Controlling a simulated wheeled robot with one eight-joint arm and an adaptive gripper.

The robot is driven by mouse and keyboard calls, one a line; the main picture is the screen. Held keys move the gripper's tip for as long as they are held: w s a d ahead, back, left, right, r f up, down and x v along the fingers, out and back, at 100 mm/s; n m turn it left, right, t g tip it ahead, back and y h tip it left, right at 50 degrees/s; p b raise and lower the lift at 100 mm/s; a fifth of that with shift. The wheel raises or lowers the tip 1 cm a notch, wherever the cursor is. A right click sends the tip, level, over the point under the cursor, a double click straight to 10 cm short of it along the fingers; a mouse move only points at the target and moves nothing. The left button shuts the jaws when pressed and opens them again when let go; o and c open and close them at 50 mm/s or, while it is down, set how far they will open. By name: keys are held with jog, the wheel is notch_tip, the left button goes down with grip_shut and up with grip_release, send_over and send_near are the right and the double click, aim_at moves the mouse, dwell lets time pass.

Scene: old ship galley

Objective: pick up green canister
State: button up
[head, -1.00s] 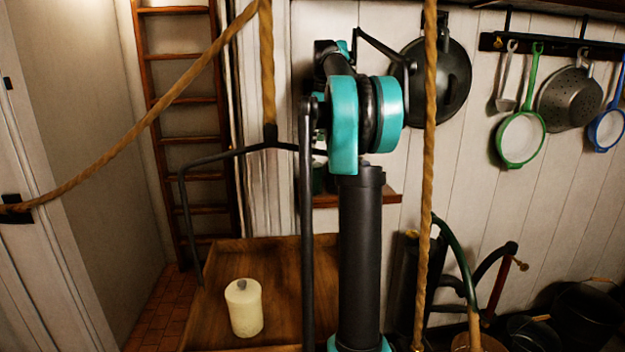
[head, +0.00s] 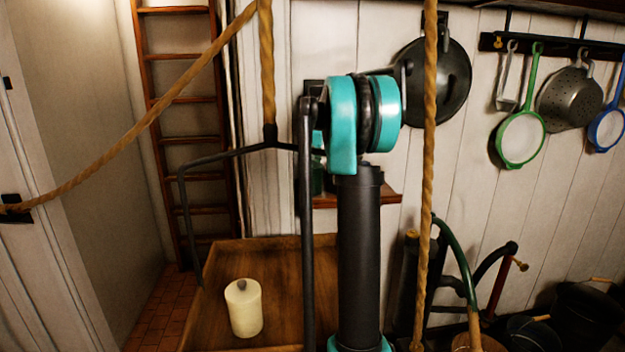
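A small patch of green (head: 317,180) shows above the small wooden shelf (head: 385,196) on the back wall, left of my arm's upright link. It may be the green canister, but my arm hides most of it and I cannot tell its shape. A cream canister with a grey knob (head: 243,308) stands upright on the brown wooden tray-like top (head: 222,275) at lower left. My gripper is not visible; the far part of my arm is hidden behind its own teal joint.
Ropes hang in front of the scene, one (head: 428,180) right of my arm. A dark pan (head: 440,85), a green-rimmed strainer (head: 521,138) and a colander (head: 570,98) hang on the wall. A ladder (head: 182,140) stands at left. Dark buckets (head: 587,312) sit at lower right.

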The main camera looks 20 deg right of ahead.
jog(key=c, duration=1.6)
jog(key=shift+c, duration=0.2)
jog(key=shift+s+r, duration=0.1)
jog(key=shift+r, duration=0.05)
